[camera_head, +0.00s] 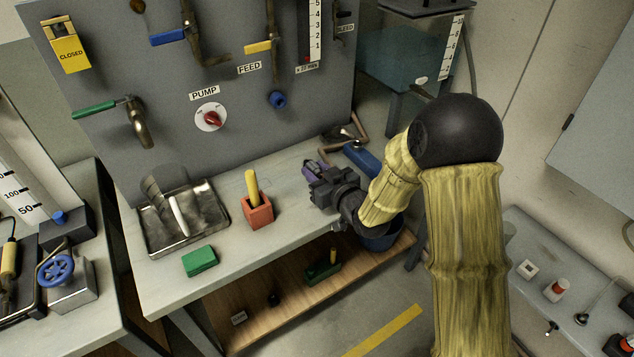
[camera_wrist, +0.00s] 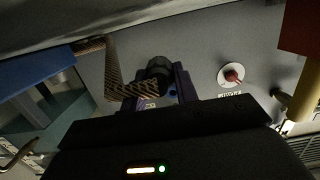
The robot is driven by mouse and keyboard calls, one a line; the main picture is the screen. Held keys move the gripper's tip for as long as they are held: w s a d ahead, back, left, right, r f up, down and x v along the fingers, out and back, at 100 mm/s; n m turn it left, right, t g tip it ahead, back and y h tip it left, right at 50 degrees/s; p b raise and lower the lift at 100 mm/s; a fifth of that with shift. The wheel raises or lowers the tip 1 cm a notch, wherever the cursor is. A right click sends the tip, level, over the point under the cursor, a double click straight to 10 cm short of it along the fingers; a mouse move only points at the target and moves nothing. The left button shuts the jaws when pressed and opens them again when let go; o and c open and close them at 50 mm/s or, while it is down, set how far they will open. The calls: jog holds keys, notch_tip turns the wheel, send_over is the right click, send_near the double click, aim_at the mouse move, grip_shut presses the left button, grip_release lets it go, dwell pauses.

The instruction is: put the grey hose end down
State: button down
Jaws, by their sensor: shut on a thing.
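My gripper (camera_head: 318,172) is low over the right part of the grey bench, with its purple fingers toward the back panel. In the wrist view, the fingers (camera_wrist: 180,82) are shut around the grey hose end (camera_wrist: 157,73), a dark round fitting with a braided hose (camera_wrist: 130,89) running from it. My gripper hides most of the hose end in the head view. I cannot tell whether the hose end touches the bench.
A metal tray (camera_head: 158,246), a green block (camera_head: 200,261) and an orange holder (camera_head: 258,214) with a yellow handle stand left of my gripper. A blue block (camera_head: 362,158) is close on its right. The panel with the pump knob (camera_head: 210,117) rises behind. Bench between holder and gripper is clear.

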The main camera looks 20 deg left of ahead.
jog(key=shift+w+d+f, duration=0.1)
jog(key=shift+w+d, duration=0.05)
jog(key=shift+d, duration=0.05)
notch_tip(320, 180, down, 4)
jog(key=shift+w+r, duration=0.1)
jog(key=shift+r, duration=0.1)
jog(key=shift+f+b, duration=0.3)
jog(key=shift+b, duration=0.15)
jog(key=c, duration=1.1)
grip_release()
jog(key=shift+r, duration=0.1)
